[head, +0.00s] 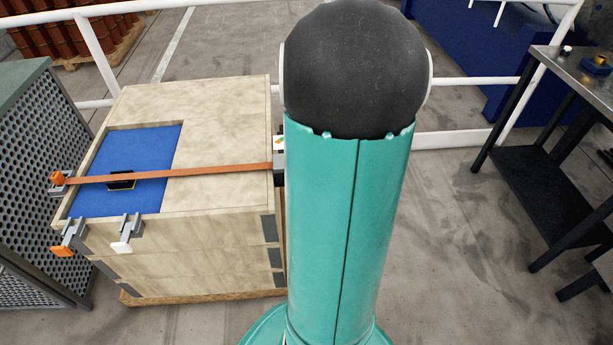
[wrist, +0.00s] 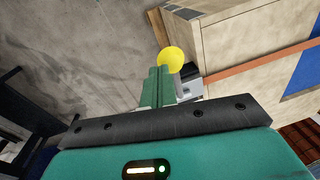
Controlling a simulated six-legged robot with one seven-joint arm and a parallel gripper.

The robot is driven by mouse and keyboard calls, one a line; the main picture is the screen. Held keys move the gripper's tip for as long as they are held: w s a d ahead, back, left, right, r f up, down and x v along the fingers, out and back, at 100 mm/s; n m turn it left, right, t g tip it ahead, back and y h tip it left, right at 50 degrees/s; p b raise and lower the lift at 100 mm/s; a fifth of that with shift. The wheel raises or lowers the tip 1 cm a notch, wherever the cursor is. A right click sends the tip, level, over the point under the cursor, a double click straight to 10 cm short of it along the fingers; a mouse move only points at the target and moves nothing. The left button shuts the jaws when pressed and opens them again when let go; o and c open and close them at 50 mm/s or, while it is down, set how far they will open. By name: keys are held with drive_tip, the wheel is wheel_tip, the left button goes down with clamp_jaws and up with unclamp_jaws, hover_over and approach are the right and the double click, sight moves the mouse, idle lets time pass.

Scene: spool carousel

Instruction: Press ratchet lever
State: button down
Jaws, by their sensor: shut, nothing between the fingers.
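A wooden crate (head: 222,135) stands left of centre in the head view, with an orange strap (head: 215,171) across its top. The strap runs to a grey ratchet (head: 279,160) at the crate's right edge, partly hidden by my arm. In the wrist view the ratchet (wrist: 189,83) sits on the crate's side at the strap's end. A round yellow piece (wrist: 170,60) shows beside it, right at my fingertips; I cannot tell if they touch. My gripper (wrist: 158,74) is shut and empty, just left of the ratchet. In the head view my arm hides the gripper.
A blue recess (head: 150,145) in the crate top holds a small black item (head: 121,181) by the strap. Clamps (head: 124,234) hang on the crate's front edge. A perforated cabinet (head: 50,180) stands left, a dark workbench (head: 560,110) right, white railings behind. Floor right of my arm is clear.

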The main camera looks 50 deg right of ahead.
drive_tip(key=r, duration=0.3)
drive_tip(key=s+r, duration=0.1)
drive_tip(key=r, duration=0.1)
drive_tip(key=shift+a, duration=0.25)
idle(0.5)
